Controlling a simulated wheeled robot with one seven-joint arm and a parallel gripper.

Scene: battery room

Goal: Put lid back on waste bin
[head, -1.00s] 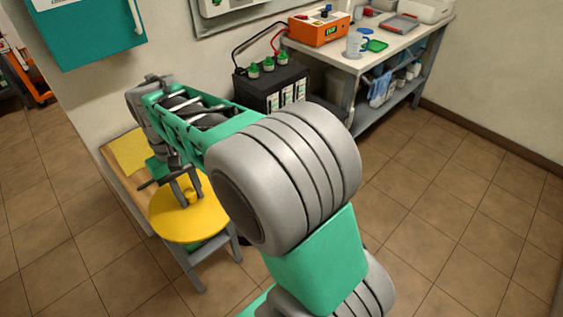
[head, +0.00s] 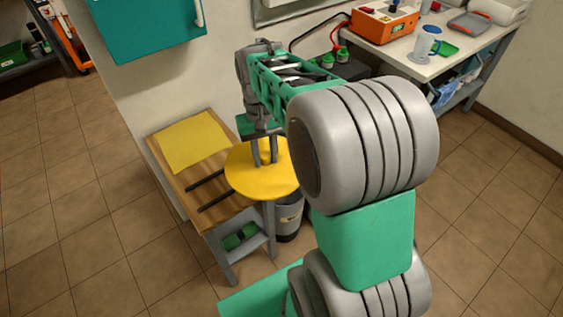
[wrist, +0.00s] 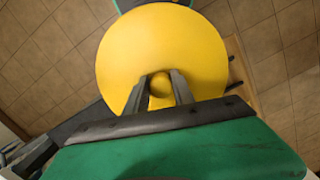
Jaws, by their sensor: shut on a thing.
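The lid (head: 245,174) is a round yellow disc with a knob in its middle. My gripper (head: 265,160) is shut on the knob and holds the lid level in the head view. The wrist view shows the knob between the two fingers of my gripper (wrist: 160,88), with the lid (wrist: 160,40) filling the upper middle. The waste bin (head: 289,218) is a grey round bin on the floor beside the small table. It lies partly behind the lid and my arm, and its opening is hidden.
A small wooden-topped table (head: 222,218) stands left of the bin, with a yellow sheet (head: 194,142) and two dark rods on it. A teal cabinet (head: 150,25) hangs on the wall. A workbench (head: 405,62) stands at the back right. Tiled floor is clear at left.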

